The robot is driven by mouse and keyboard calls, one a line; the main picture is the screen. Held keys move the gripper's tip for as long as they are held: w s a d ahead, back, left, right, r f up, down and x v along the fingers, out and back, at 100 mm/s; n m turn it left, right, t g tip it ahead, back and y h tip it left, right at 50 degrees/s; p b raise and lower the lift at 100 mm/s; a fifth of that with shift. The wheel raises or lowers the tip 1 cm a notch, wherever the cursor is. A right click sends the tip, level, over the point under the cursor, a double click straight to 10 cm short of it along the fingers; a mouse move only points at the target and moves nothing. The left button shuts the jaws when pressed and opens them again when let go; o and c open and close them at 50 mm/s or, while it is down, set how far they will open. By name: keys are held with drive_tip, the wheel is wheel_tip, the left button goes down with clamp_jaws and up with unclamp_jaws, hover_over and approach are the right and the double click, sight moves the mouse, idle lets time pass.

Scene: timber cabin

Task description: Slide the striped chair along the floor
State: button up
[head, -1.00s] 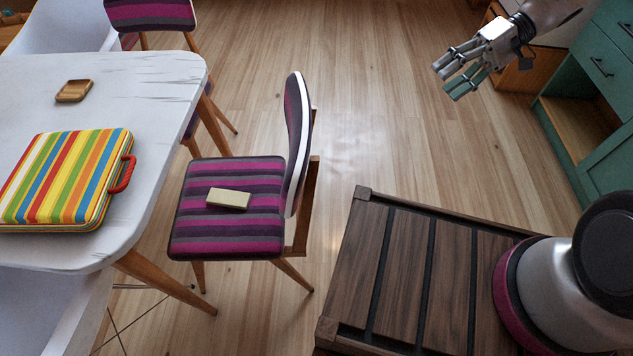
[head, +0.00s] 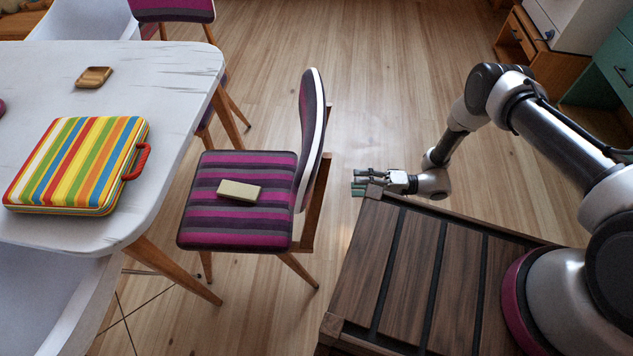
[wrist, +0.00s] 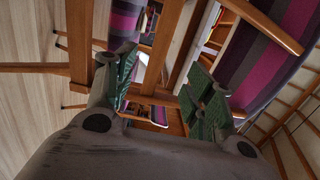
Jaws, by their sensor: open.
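The striped chair (head: 205,222) has a purple and grey seat, a curved backrest and wooden legs. It stands upright on the floor at the table's right side. A small pale block (head: 238,190) lies on its seat. My gripper (head: 358,183) is low behind the chair's backrest, just right of it, pointing left with a small gap in the head view. In the wrist view my gripper (wrist: 162,92) has its green-padded fingers spread and empty. The chair's wooden frame (wrist: 78,45) and striped fabric (wrist: 262,55) fill much of that view; I cannot tell whether a finger touches.
The white table (head: 165,75) stands left, with a striped case (head: 75,165) and a small wooden dish (head: 93,77). Another striped chair (head: 172,10) and a white chair (head: 80,20) stand by it. Open floor (head: 390,80) lies beyond my gripper; cabinets stand right.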

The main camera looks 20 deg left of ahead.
drive_tip(key=x, duration=1.4)
drive_tip(key=shift+s+a, duration=0.15)
drive_tip(key=shift+a, duration=0.2)
clamp_jaws()
